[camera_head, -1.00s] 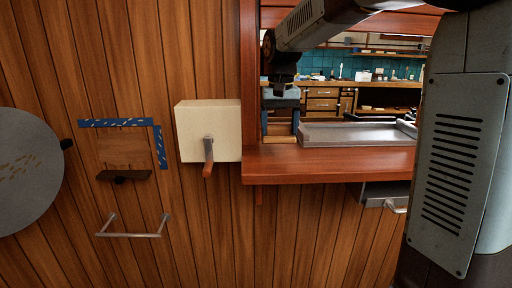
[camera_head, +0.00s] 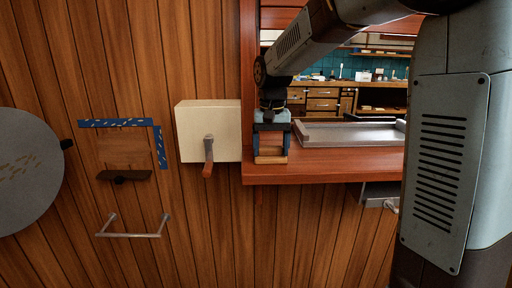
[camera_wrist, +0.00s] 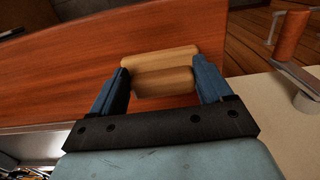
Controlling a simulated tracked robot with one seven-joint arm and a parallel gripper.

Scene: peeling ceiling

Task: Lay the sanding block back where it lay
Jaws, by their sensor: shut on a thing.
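The sanding block (camera_head: 270,159) is a pale wooden block, seen at the left end of a reddish wooden ledge (camera_head: 340,164). It also shows in the wrist view (camera_wrist: 158,82), between the two blue fingers. My gripper (camera_head: 271,146) is shut on it, one finger at each end; the wrist view shows my gripper (camera_wrist: 165,83) from behind. The block is over or on the ledge near its front edge; I cannot tell whether it touches the wood.
A grey metal tray (camera_head: 345,141) stands on the ledge to the right of the block. A cream box (camera_head: 190,120) with an orange-tipped lever (camera_head: 208,160) is on the plank wall, left of the ledge. Blue tape (camera_head: 115,123), a small dark shelf (camera_head: 124,175) and a metal handle (camera_head: 130,235) are further left.

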